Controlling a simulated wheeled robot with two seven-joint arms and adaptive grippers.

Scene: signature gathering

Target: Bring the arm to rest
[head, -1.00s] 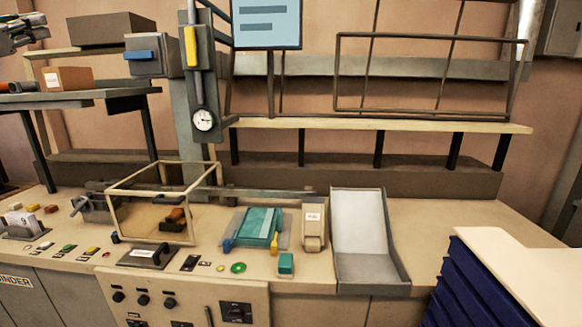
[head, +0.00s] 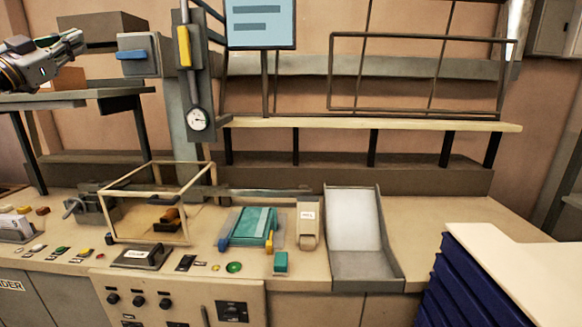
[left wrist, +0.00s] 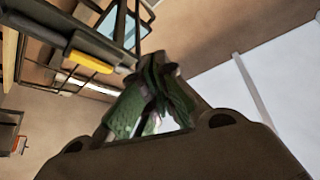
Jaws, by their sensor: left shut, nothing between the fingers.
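My left gripper (head: 76,42) is at the upper left of the head view, raised above the shelf over the workbench. Its fingers are shut with nothing between them, and it points to the right towards the grey box with the blue handle (head: 132,54). The fingers (left wrist: 155,95) also show in the left wrist view, pointing up towards the ceiling area and empty. My right gripper is in neither view.
The grey column with a yellow handle (head: 184,47) and a dial (head: 197,119) stands right of the gripper. Below are a clear guarded box frame (head: 154,165), a teal tray (head: 250,227) and a grey chute (head: 362,270). A dark blue cabinet (head: 465,285) stands at right.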

